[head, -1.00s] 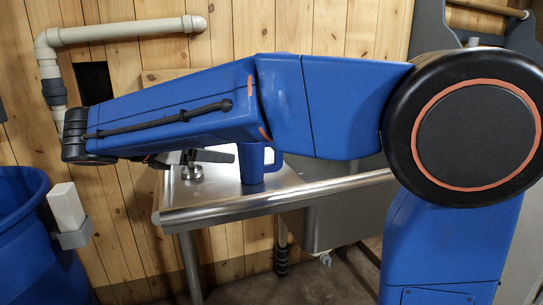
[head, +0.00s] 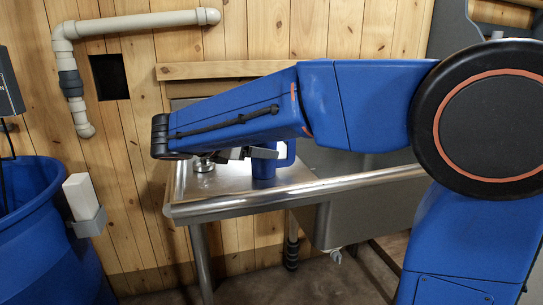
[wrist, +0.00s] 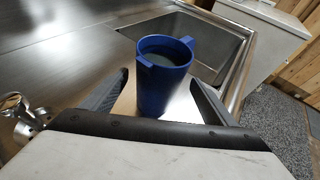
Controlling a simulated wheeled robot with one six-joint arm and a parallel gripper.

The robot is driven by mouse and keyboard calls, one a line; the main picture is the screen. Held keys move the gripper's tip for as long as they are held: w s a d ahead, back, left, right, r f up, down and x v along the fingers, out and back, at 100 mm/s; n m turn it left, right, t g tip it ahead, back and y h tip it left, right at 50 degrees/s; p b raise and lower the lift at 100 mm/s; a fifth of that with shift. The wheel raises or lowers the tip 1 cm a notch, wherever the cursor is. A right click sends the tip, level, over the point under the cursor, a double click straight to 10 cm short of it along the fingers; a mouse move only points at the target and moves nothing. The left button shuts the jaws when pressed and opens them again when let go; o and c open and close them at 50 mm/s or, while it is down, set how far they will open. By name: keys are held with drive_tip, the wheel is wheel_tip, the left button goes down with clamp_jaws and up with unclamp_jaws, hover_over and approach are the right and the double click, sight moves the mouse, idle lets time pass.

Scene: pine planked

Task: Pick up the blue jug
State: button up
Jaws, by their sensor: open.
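The blue jug (wrist: 162,80) stands upright on the metal counter, with its open top and a handle on its right showing in the wrist view. In the head view the jug (head: 264,171) shows partly behind my arm and gripper. My gripper (wrist: 160,82) is open in the wrist view, with one dark finger on each side of the jug. I see a gap between the fingers and the jug.
A sink basin (wrist: 207,45) lies behind the jug. A metal fitting (wrist: 28,116) stands at the left of the wrist view.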

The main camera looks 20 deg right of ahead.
drive_tip(key=shift+f+x, duration=0.2)
drive_tip(key=shift+x, duration=2.5)
drive_tip(key=shift+a, duration=0.15)
drive_tip(key=c, duration=1.6)
drive_tip(key=shift+r, duration=0.15)
